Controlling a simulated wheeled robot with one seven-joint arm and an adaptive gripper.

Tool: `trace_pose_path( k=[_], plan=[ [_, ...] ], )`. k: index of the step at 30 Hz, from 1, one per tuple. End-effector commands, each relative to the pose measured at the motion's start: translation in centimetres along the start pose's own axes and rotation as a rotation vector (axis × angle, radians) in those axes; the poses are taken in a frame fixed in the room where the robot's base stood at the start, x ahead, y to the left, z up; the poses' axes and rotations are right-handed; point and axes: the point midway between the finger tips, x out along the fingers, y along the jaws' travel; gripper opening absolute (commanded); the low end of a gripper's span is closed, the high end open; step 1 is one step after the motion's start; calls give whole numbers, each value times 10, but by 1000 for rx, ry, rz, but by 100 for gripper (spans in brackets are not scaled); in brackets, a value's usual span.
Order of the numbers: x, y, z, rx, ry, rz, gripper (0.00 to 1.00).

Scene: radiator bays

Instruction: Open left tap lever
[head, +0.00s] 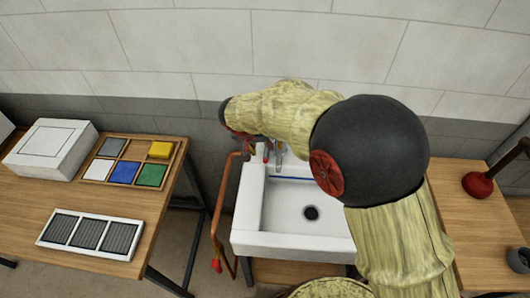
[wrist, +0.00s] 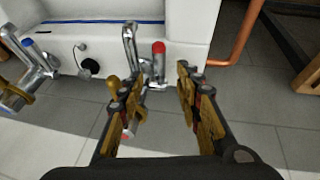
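The left tap (wrist: 158,66) is chrome with a red cap, at the upper middle of the wrist view; its red part shows small in the head view (head: 266,152). A chrome upright piece (wrist: 130,45) stands beside it. My gripper (wrist: 156,82) is open, with its two fingers apart and the red-capped tap between and beyond them. I cannot tell whether either finger touches it. In the head view my gripper is mostly hidden behind my arm at the sink's back left. A second chrome tap with a blue mark (wrist: 28,43) is at the left of the wrist view.
The white sink (head: 249,205) has a dark drain. A copper pipe (head: 215,225) runs along its left side. A left table holds a colour-block tray (head: 120,145), a white box (head: 50,148) and a grille (head: 90,234). A red plunger (head: 478,184) stands on the right table.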

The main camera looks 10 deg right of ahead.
Motion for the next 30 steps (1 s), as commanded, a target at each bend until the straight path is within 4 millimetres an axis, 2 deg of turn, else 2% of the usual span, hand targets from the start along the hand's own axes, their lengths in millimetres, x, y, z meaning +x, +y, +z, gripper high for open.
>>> trace_pose_path(
  k=[9,13,22,30],
  plan=[
    [49,0,2,-2,-3,2,35],
    [63,1,1,-1,-2,1,35],
    [67,0,0,-2,-1,0,35],
    [67,0,0,-2,-1,0,20]
  ],
)
